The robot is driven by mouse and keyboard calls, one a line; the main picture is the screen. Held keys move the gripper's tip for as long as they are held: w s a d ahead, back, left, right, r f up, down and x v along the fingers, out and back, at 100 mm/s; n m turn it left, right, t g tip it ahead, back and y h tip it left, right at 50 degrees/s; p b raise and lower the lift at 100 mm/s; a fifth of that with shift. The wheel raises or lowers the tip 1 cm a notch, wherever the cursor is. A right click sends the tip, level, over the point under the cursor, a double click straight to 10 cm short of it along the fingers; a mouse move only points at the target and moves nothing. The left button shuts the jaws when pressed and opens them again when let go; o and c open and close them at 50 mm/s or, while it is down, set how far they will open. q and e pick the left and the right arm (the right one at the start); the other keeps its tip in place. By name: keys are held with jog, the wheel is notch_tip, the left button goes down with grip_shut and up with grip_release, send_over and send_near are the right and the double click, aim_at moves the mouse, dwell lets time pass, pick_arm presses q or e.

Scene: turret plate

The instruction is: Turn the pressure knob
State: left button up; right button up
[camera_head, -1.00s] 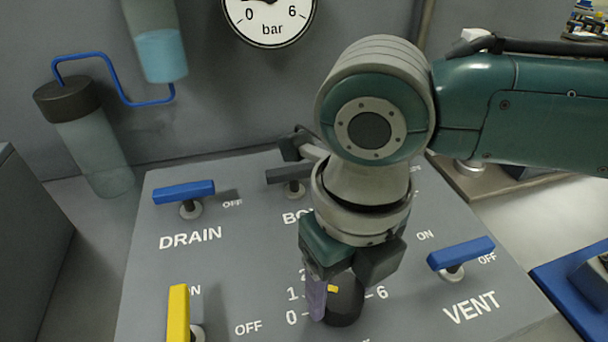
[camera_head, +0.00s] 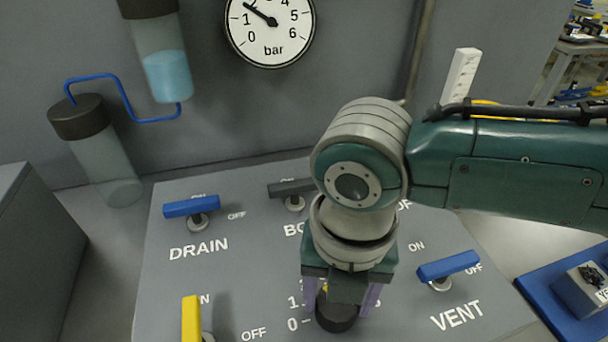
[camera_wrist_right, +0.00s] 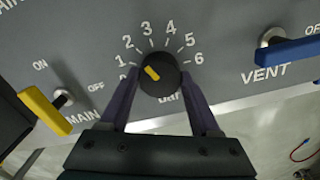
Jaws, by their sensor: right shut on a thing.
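The pressure knob (camera_head: 337,317) is a round black knob with a yellow pointer on the grey panel. In the right wrist view the knob (camera_wrist_right: 165,87) has its pointer slanting up and left, toward about the 1 of its 0-to-6 scale. My right gripper (camera_head: 340,303) reaches down over the knob, with a purple finger on each side. My right gripper also shows in the wrist view (camera_wrist_right: 159,80), shut on the knob. In the head view the gripper hides part of the knob and scale. My left gripper is not in view.
The bar gauge (camera_head: 270,50) on the wall has its needle between 1 and 2. The panel (camera_head: 255,285) also carries the blue DRAIN handle (camera_head: 191,206), the blue VENT handle (camera_head: 447,266), a yellow handle (camera_head: 191,318) and a dark handle (camera_head: 290,188).

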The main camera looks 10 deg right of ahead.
jog(key=m+p, duration=0.2)
jog(key=m, duration=0.3)
jog(key=shift+r+m, duration=0.15)
jog(key=shift+m, duration=0.15)
jog(key=m+p, duration=0.1)
jog(key=m, duration=0.3)
jog(key=shift+m+p, duration=0.3)
jog(key=shift+p, duration=0.1)
jog(key=o, duration=1.4)
notch_tip(320, 180, up, 8)
jog(key=shift+r+p, duration=0.2)
jog(key=shift+p, duration=0.8)
jog(key=shift+r, duration=0.65)
